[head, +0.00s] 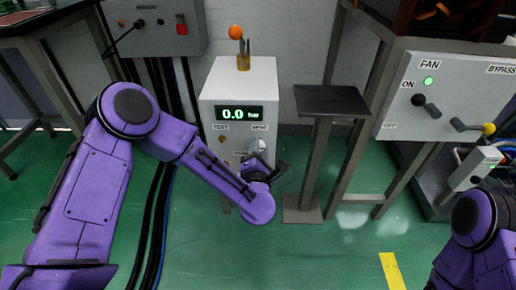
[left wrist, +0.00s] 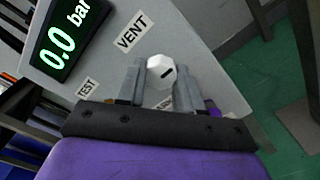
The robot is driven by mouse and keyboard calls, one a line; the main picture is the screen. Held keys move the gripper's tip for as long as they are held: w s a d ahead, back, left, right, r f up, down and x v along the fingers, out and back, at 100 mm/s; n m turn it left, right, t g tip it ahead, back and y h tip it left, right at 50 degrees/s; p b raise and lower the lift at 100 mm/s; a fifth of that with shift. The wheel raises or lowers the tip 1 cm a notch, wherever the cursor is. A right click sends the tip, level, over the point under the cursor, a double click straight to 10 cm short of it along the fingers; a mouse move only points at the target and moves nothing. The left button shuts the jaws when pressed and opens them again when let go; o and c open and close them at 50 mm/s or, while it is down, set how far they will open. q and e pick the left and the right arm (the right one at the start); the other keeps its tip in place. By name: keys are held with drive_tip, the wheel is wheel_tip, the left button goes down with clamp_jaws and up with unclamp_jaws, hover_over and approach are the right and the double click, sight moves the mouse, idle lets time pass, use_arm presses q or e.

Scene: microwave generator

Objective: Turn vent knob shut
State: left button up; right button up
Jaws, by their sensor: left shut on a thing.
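The vent knob (left wrist: 161,71) is a pale faceted knob with a dark slot mark, on the front of a grey box below its VENT label (left wrist: 132,31). In the left wrist view my left gripper (left wrist: 160,84) has its two fingers on either side of the knob, shut on it. In the head view the left gripper (head: 262,160) is at the lower front of the grey box (head: 286,100), and the arm and gripper partly hide the knob. A display (head: 239,113) above reads 0.0 bar. My right arm shows at the lower right, but its gripper is out of view.
An orange-tipped lever (head: 236,33) stands on top of the box. A small dark-topped stand (head: 331,100) is just right of it. A fan panel (head: 450,100) with ON/OFF and BYPASS levers is farther right. Green floor (head: 300,255) is open in front.

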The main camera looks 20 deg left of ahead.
use_arm(q)
drive_tip(key=o, duration=1)
drive_tip(key=shift+o, duration=0.2)
drive_tip(key=p+v, duration=0.2)
drive_tip(key=v, duration=0.8)
drive_tip(key=shift+s, duration=0.35)
